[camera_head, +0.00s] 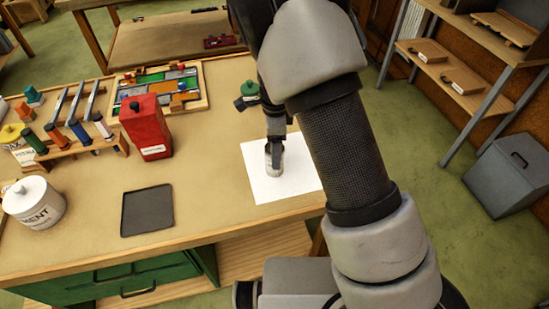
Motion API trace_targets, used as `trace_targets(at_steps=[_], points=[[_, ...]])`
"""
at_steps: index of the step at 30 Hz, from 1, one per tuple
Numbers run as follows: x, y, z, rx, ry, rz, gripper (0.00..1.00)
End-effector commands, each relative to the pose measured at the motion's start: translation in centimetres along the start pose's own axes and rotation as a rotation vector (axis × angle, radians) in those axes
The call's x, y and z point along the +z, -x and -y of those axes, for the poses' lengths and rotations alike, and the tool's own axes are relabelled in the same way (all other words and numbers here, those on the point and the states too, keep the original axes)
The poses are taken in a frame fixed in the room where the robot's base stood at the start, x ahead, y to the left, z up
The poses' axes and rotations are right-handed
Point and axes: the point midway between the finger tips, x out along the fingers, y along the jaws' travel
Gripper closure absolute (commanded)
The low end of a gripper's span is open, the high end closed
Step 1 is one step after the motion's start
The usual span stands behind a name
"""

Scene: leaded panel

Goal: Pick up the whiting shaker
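A small pale cylindrical container (274,168), which looks like the whiting shaker, stands on a white sheet (300,181) on the workbench. No label on it can be read. My gripper (275,148) points down right at its top, and the fingers overlap it in this view. My gripper and arm hide the container's upper part. I cannot tell whether the fingers are closed on it or only around it. The container appears upright, with its base at the sheet.
On the bench (93,253) are a red labelled can (146,129), a white cement tub (35,203), a dark mat (147,211), a rack of tools (75,142), the leaded panel (160,88) and a green-topped item (249,91). The bench between mat and sheet is clear.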

Motion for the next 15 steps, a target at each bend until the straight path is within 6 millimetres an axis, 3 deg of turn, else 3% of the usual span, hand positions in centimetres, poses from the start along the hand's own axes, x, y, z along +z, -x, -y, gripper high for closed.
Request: trace_targets(at_steps=[10, 15], points=[[0.0, -3.1, 0.1, 0.001, 0.000, -0.001, 0.32], [0.0, -5.8, 0.5, 0.003, 0.000, 0.000, 0.32]])
